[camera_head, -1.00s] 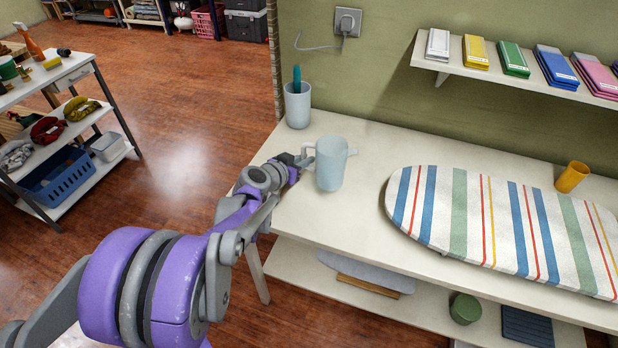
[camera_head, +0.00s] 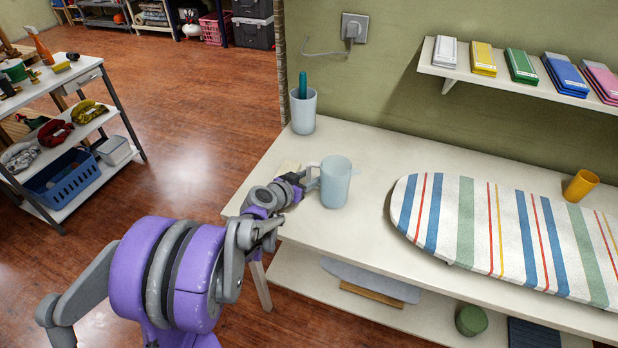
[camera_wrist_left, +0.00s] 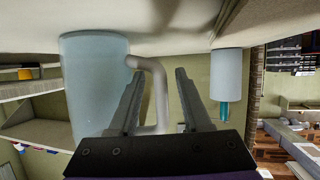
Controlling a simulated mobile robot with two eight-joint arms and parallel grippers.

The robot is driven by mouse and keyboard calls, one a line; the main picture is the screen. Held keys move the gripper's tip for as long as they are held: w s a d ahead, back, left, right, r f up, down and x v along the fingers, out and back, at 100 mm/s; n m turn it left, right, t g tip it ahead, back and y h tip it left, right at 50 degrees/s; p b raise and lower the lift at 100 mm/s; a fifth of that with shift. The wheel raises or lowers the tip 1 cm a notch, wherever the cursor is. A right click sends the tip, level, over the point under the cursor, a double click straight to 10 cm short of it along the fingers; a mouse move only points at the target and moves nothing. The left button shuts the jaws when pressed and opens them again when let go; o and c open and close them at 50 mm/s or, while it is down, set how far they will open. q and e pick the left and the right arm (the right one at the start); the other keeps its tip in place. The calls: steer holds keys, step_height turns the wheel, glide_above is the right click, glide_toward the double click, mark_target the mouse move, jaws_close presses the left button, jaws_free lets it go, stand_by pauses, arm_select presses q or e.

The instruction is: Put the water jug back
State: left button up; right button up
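The water jug (camera_head: 335,182) is pale blue and translucent, with a handle on its left and a small spout on its right. It stands upright on the cream table (camera_head: 375,228), left of the ironing board. My left gripper (camera_head: 302,181) is at the jug's handle side. In the left wrist view, which is upside down, the jug (camera_wrist_left: 97,90) is at left and its handle (camera_wrist_left: 160,88) runs between the two fingers of my left gripper (camera_wrist_left: 158,73). The fingers are spread, with visible gaps beside the handle. My right gripper is out of view.
A pale cup (camera_head: 303,112) with a teal item stands behind the jug. The striped ironing board (camera_head: 510,235) and an orange cup (camera_head: 580,186) are to the right. A wall shelf (camera_head: 505,80) overhangs the table's back. A cart (camera_head: 75,90) stands at far left.

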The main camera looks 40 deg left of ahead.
arm_select(q)
steer(key=shift+s+r, duration=0.1)
steer(key=shift+r, duration=0.15)
steer(key=p+v, duration=0.2)
steer(key=v, duration=1)
steer(key=d+f+g, duration=0.1)
steer(key=d, duration=0.2)
steer(key=s+d+g+h, duration=0.1)
steer(key=d, duration=0.3)
steer(key=s+d+f+g+h, duration=0.1)
steer(key=d, duration=0.3)
steer(key=shift+s+d+f+m, duration=0.1)
steer(key=shift+s+f+m, duration=0.1)
steer(key=shift+f+m, duration=0.15)
steer(key=s+d+f+g+y, duration=0.1)
steer(key=s+d+f+g, duration=0.1)
steer(key=s+d, duration=0.2)
steer(key=s+d+f+g, duration=0.2)
steer(key=s+d, duration=0.3)
steer(key=s, duration=0.6)
steer(key=shift+d+g+y, duration=0.25)
steer(key=shift+g+y, duration=0.15)
steer(key=shift+g, duration=0.4)
steer(key=shift+a, duration=0.15)
